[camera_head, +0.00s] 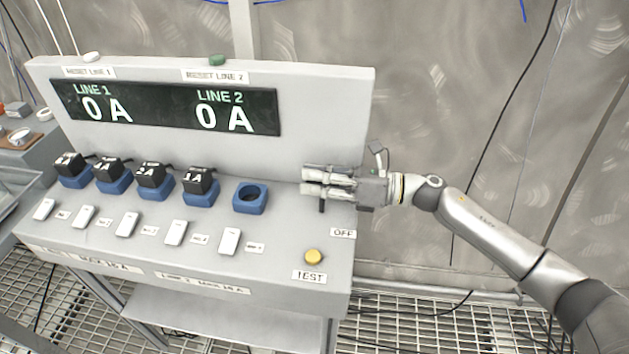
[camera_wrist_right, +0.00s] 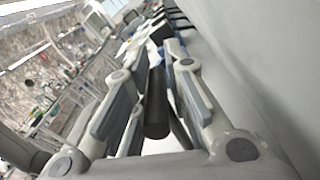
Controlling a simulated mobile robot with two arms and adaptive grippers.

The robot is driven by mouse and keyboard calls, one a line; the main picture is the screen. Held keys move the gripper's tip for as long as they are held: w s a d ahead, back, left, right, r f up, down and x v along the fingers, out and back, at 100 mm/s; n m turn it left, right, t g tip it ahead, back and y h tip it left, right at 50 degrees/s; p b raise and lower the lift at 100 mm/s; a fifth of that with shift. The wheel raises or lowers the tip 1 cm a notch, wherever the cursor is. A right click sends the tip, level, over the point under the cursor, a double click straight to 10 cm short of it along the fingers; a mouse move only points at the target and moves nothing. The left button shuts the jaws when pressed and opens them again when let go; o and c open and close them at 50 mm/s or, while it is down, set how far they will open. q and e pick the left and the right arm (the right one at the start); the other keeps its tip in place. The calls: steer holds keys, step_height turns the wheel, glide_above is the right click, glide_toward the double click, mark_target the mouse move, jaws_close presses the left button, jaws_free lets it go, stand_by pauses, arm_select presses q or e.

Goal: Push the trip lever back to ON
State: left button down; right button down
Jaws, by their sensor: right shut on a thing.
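My right gripper (camera_head: 307,180) reaches in from the right over the right end of the grey console, above the OFF label (camera_head: 342,232). In the right wrist view a dark rod, the trip lever (camera_wrist_right: 157,105), stands between the two fingers, and the gripper is shut on it. In the head view only a short dark end of the lever (camera_head: 322,206) shows below the fingers. The lever's base and any ON label are hidden by the gripper. My left gripper is not in view.
The console (camera_head: 300,240) has a display (camera_head: 165,107) reading 0 A for both lines. Several black plugs sit in blue sockets; one blue socket (camera_head: 250,198) is empty. White switches line the front. A yellow TEST button (camera_head: 314,257) is near the gripper. A wall stands behind.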

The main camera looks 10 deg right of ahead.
steer(key=shift+s+a+f, duration=0.15)
steer(key=shift+s+f, duration=0.1)
steer(key=shift+f, duration=0.05)
steer(key=c, duration=1.8)
jaws_free()
steer(key=o, duration=0.3)
steer(key=shift+s+r, duration=0.1)
steer(key=shift+r, duration=0.1)
steer(key=shift+o, duration=0.2)
steer(key=v, duration=1.2)
